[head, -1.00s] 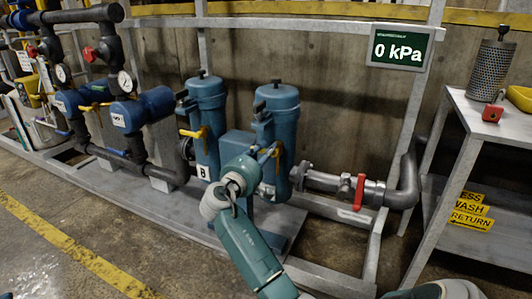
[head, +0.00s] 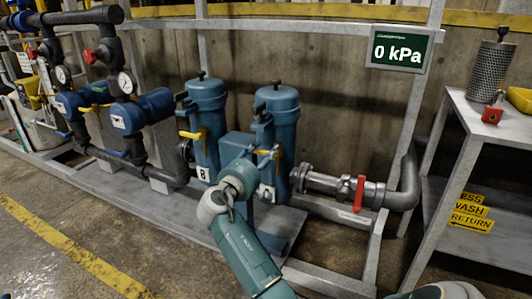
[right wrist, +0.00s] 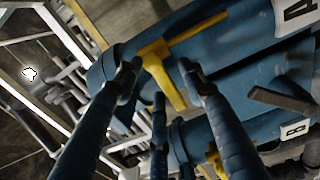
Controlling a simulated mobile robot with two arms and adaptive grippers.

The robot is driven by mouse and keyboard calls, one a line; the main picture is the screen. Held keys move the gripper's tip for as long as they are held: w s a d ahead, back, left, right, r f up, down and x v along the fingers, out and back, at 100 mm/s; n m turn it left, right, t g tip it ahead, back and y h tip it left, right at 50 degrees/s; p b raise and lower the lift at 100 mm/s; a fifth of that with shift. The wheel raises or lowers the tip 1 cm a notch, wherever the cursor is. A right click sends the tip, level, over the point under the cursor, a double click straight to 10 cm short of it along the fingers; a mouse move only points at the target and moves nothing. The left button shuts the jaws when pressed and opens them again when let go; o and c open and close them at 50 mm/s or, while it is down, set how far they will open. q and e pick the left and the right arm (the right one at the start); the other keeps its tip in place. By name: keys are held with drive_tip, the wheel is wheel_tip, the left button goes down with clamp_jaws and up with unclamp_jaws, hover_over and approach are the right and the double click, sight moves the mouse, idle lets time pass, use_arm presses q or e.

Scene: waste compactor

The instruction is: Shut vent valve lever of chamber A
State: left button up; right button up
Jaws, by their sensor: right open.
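Chamber A is the right-hand teal canister (head: 279,140) in the head view. Its yellow vent lever (head: 270,153) is on its left side, partly behind my right arm. In the right wrist view the yellow lever (right wrist: 163,72) lies between and just beyond the spread fingers of my right gripper (right wrist: 160,80). The gripper is open and holds nothing; I cannot tell whether a finger touches the lever. The A plate (right wrist: 296,10) shows at the upper right. In the head view my wrist hides the fingers. My left gripper is not in view.
Chamber B (head: 207,115) with its own yellow lever (head: 192,134) stands close on the left. A red-handled valve (head: 359,192) sits on the pipe to the right. The display (head: 400,52) reads 0 kPa. A grey table (head: 466,110) stands at the right.

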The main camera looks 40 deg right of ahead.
drive_tip(key=v, duration=1.1)
drive_tip(key=shift+w, duration=0.1)
